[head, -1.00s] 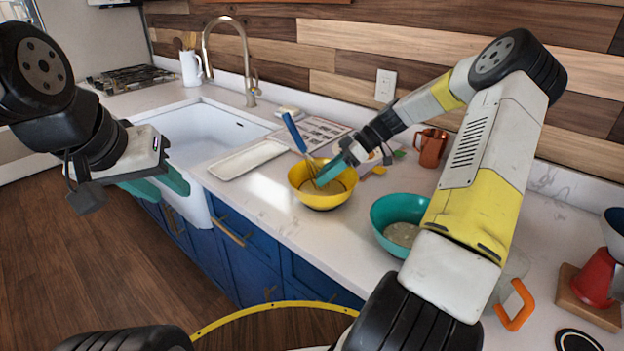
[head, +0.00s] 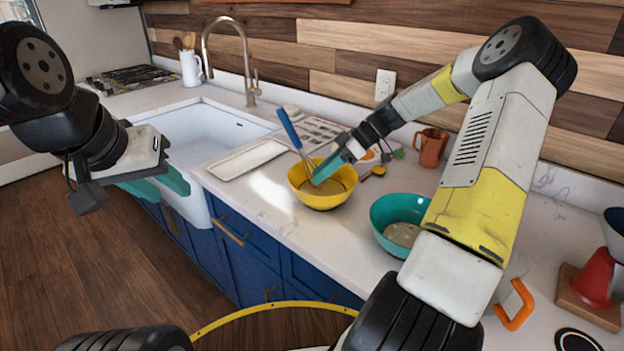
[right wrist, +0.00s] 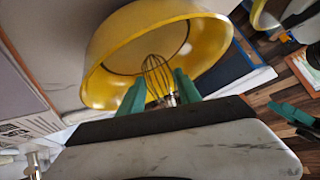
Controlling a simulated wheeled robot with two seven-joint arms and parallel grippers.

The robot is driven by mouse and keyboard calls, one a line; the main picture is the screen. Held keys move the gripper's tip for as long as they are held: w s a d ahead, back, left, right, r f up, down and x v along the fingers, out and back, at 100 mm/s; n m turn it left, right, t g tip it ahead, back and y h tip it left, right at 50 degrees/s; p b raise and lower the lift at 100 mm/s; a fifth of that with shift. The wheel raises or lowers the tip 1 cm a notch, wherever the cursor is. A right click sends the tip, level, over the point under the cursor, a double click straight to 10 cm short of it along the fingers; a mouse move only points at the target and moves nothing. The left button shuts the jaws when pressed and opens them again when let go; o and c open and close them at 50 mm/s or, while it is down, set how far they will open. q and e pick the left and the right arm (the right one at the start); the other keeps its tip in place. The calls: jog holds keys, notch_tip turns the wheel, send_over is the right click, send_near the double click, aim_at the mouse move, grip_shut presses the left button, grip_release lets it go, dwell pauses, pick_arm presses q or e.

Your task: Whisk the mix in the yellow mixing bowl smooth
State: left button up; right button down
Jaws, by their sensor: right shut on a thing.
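The yellow mixing bowl (head: 330,200) stands on the counter near its front edge, with tan mix (head: 324,187) in it. The whisk (head: 290,130) has a blue handle and leans up to the left out of the bowl; its wires show in the right wrist view (right wrist: 157,72). My right gripper (head: 318,178) is shut on the whisk, its teal fingers reaching down into the bowl. The fingers hide part of the whisk, and I cannot tell how smooth the mix is. My left gripper (head: 158,187) is open and empty, in front of the sink.
A teal bowl (head: 383,216) with pale contents stands right of the yellow bowl. A white tray (head: 246,160) lies to the left, beside the sink (head: 205,130). A copper mug (head: 431,148) stands behind. An orange-handled thing (head: 515,305) and a red cone-like thing (head: 594,278) are at right.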

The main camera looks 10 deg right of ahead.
aim_at(312, 162)
jog(key=shift+r, duration=2.65)
jog(key=shift+r, duration=2.5)
